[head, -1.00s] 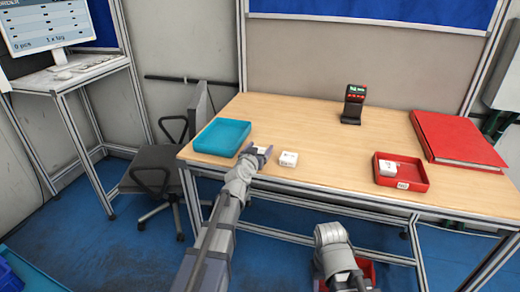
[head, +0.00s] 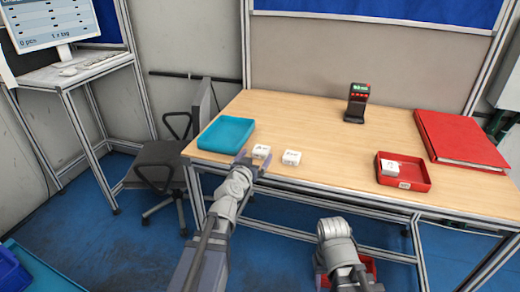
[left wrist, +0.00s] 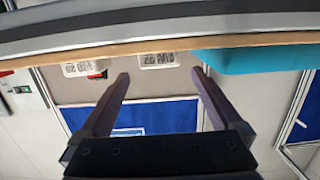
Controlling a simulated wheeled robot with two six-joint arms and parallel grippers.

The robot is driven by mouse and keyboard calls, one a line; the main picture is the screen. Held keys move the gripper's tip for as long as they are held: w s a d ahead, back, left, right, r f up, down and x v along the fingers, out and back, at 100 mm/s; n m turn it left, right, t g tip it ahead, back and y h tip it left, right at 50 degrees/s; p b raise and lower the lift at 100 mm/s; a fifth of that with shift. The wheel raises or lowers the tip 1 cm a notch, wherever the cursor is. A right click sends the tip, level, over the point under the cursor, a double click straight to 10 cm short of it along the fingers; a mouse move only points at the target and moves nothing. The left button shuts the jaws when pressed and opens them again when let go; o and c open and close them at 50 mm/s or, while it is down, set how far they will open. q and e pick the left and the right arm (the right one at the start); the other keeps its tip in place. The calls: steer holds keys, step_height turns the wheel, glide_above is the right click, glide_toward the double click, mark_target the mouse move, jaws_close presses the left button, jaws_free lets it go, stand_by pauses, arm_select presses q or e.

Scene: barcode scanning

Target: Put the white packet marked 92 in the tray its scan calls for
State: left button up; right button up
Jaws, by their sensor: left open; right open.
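Two small white packets sit near the table's front edge: a left packet (head: 261,152) and a right packet (head: 291,157). Their print is too small to read for sure. The upside-down left wrist view shows the left packet (left wrist: 157,60) and the right packet (left wrist: 82,68). My left gripper (head: 246,160) is open and empty at the table edge, just short of the left packet. A third white packet (head: 390,167) lies in the red tray (head: 415,183). The teal tray (head: 226,134) looks empty. My right gripper (head: 345,262) is low before the table, open, its fingers hard to make out.
A black scanner (head: 356,103) with a lit display stands at the back of the table (head: 310,120). A red binder (head: 461,137) lies at the right. A chair (head: 160,170) stands left of the table. The middle of the tabletop is clear.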

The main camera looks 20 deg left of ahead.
arm_select(q)
steer(key=s, duration=0.2)
steer(key=shift+s+r, duration=0.2)
steer(key=shift+s, duration=0.15)
stand_by(0.8)
